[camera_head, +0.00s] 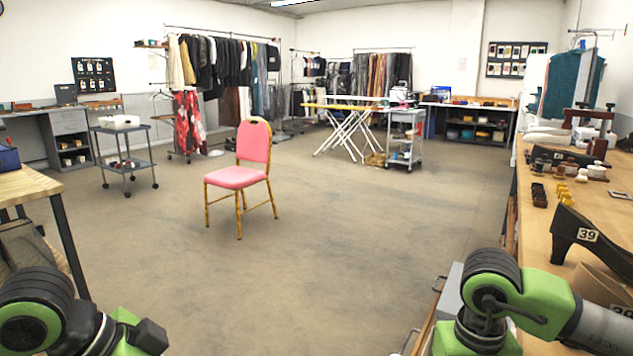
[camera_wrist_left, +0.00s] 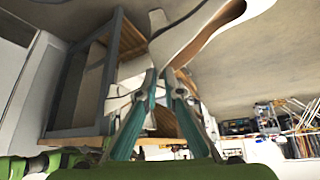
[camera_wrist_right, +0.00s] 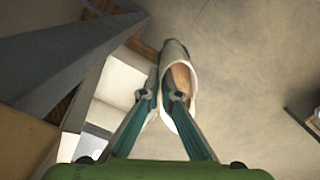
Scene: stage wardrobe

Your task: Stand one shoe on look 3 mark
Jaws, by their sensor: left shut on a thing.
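In the left wrist view my left gripper (camera_wrist_left: 162,82) is shut on a pale shoe (camera_wrist_left: 205,28) with a tan-brown sole or inside, held off the floor with its long end up and to the right. In the right wrist view my right gripper (camera_wrist_right: 162,88) has its fingertips close together on a white shoe (camera_wrist_right: 191,108) with a tan inside. This shoe appears held above bare floor. Neither gripper shows in the head view, only my arms at the bottom corners. I cannot make out a look 3 mark in any view.
A workbench (camera_head: 549,214) runs along the right, bearing a black heeled shoe (camera_head: 575,230) labelled 39 and several small items. A wooden-topped table (camera_head: 27,185) stands at left. A pink chair (camera_head: 239,178) stands mid-floor. The floor (camera_head: 320,250) before me is clear.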

